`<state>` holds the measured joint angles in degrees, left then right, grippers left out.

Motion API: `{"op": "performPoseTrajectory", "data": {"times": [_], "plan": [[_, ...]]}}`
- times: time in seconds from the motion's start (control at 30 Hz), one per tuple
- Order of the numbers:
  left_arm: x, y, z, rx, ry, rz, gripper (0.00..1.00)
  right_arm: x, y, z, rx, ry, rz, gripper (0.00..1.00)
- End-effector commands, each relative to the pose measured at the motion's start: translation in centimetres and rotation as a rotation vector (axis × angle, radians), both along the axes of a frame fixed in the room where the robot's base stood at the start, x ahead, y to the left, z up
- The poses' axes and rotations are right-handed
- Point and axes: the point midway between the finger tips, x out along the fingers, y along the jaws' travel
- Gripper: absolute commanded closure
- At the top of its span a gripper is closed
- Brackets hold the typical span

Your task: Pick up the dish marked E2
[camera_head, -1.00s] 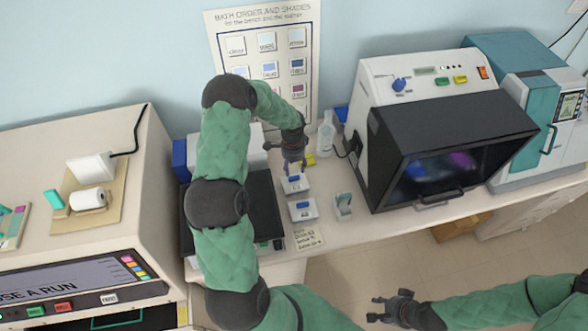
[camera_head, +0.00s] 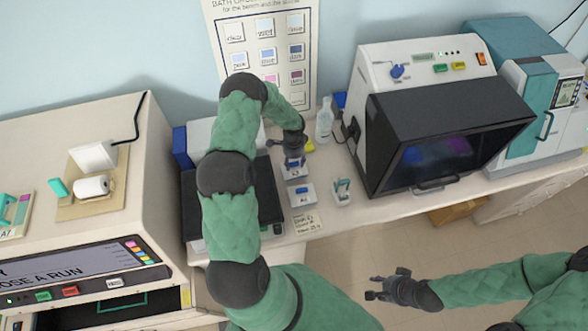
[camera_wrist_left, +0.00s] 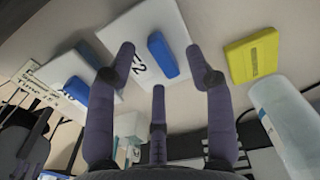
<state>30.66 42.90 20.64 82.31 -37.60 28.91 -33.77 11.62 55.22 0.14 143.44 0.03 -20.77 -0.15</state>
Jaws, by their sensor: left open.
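The dish marked E2 (camera_head: 299,174) is white with a blue grip on its lid. It stands on the bench, partly hidden under my left gripper (camera_head: 294,163) in the head view. In the left wrist view the white E2 dish (camera_wrist_left: 182,30) lies beyond the spread fingers of my left gripper (camera_wrist_left: 160,66). Its blue grip shows between two fingertips. The left gripper is open, with nothing held. My right gripper (camera_head: 372,288) is open and empty, away from the bench at the lower right.
A second white dish with a blue grip (camera_head: 303,197) stands just in front of E2. A rack with a green handle (camera_head: 342,193) is to its right. A yellow block (camera_wrist_left: 251,55) and a clear bottle (camera_head: 324,121) stand close behind. A dark-fronted cabinet (camera_head: 440,140) is further right.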

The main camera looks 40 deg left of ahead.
Motion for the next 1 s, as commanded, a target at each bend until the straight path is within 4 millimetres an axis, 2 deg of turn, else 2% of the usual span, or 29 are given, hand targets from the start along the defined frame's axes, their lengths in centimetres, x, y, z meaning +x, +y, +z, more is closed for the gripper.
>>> {"op": "performPoseTrajectory", "data": {"times": [0.17, 0.43, 0.6, 0.63, 1.0], "plan": [[-0.1, 0.1, -1.5, 0.000, 0.001, 0.002, 0.47, 0.0, 0.0, 0.3, 0.000, 0.000, 0.000, 0.60], [0.0, 0.1, -1.7, 0.000, 0.000, 0.001, 0.47, 0.0, 0.0, 0.3, 0.000, 0.000, 0.000, 0.60], [0.0, 0.1, -1.7, 0.000, 0.000, 0.001, 0.95, 0.0, 0.0, 0.3, 0.000, 0.000, 0.000, 0.60], [0.0, 0.1, -1.7, 0.000, 0.000, 0.001, 1.00, 0.0, 0.0, 0.3, 0.000, 0.000, 0.000, 0.60], [0.1, 0.1, -1.3, 0.001, -0.002, 0.001, 1.00, 0.0, 0.0, 0.2, 0.000, 0.000, 0.000, 0.60]]}}
